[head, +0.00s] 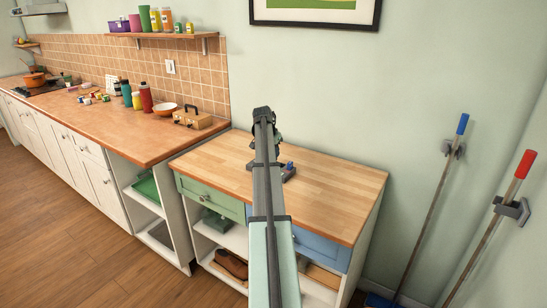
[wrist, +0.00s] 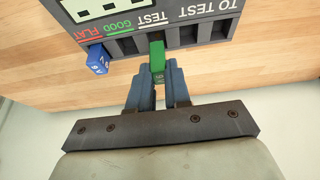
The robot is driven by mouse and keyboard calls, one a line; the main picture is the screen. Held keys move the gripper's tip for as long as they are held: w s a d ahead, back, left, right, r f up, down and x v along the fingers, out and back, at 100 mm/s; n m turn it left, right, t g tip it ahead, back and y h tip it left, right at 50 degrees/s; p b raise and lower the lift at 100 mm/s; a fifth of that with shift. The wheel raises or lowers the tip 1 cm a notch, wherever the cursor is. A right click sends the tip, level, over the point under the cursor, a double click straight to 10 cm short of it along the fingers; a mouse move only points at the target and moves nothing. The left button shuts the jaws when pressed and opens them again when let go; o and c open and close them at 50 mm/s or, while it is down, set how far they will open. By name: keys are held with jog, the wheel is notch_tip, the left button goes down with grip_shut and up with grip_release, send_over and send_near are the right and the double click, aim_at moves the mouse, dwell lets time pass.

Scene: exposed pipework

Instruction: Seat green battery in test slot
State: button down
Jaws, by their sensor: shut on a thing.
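In the wrist view a green battery (wrist: 157,62) is held between the two blue fingers of my gripper (wrist: 157,82), which is shut on it. The battery overlaps the edge of the grey battery rack (wrist: 118,43) in line with the "TEST" label. I cannot tell how deep it sits in that slot. A blue battery (wrist: 97,60) is at the rack's left, near the "FLAT" and "GOOD" labels. Dark empty slots show to the right under "TO TEST". In the head view my arm hides the gripper, the green battery and most of the rack (head: 289,173).
The rack stands on a wooden worktop (head: 335,180), clear on its right side. A longer counter (head: 95,118) at the left holds bottles, a bowl and a wooden box (head: 193,119). Two long-handled tools (head: 440,200) hang at the right wall.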

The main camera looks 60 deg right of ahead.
jog(key=shift+f, duration=1.3)
jog(key=shift+f, duration=0.1)
jog(key=c, duration=1.1)
grip_release()
jog(key=v, duration=1.2)
